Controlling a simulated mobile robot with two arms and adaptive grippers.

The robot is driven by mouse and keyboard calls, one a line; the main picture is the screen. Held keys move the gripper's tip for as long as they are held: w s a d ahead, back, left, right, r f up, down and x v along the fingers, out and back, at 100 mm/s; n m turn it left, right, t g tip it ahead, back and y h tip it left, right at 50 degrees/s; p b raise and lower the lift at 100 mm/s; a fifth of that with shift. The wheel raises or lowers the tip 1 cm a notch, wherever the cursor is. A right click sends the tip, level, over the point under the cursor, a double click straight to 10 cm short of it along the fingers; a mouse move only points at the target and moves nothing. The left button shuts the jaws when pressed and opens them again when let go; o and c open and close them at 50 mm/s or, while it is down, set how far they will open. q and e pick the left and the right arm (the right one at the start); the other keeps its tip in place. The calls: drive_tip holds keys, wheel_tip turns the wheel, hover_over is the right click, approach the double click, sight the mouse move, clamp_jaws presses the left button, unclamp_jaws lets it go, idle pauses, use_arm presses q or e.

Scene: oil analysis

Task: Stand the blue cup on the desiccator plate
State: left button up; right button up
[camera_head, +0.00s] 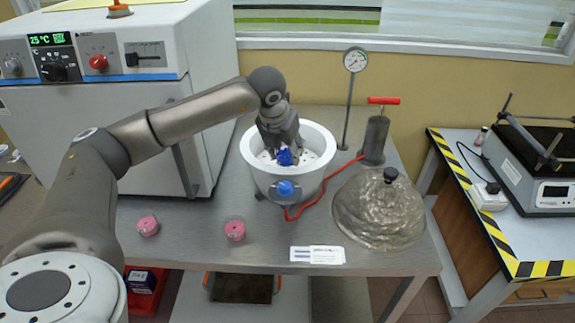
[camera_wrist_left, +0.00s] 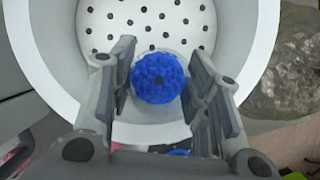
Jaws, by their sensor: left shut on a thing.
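The blue cup (camera_head: 285,158) is between the fingers of my left gripper (camera_head: 284,150), inside the mouth of the white desiccator bowl (camera_head: 247,150). I cannot tell whether the cup's base touches the plate. My right gripper is not in view.
The clear domed lid (camera_head: 380,210) rests on the bench at right. A hand pump (camera_head: 375,138) with a red hose and a gauge (camera_head: 355,60) stand behind. Two pink containers (camera_head: 235,230) sit in front at left. A white oven (camera_head: 110,90) fills the left.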

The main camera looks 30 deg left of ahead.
sight(286, 150)
use_arm(q)
drive_tip(key=w+f, duration=0.1)
drive_tip(key=w+a+f+b, duration=0.1)
drive_tip(key=f, duration=0.1)
drive_tip(key=f+b, duration=0.1)
drive_tip(key=f, duration=0.2)
drive_tip(key=shift+w+a+f+b, duration=0.1)
drive_tip(key=shift+w+f+b, duration=0.1)
drive_tip(key=shift+b, duration=0.2)
drive_tip(key=shift+r, duration=0.1)
drive_tip(key=o, duration=1)
drive_tip(key=shift+o, duration=0.2)
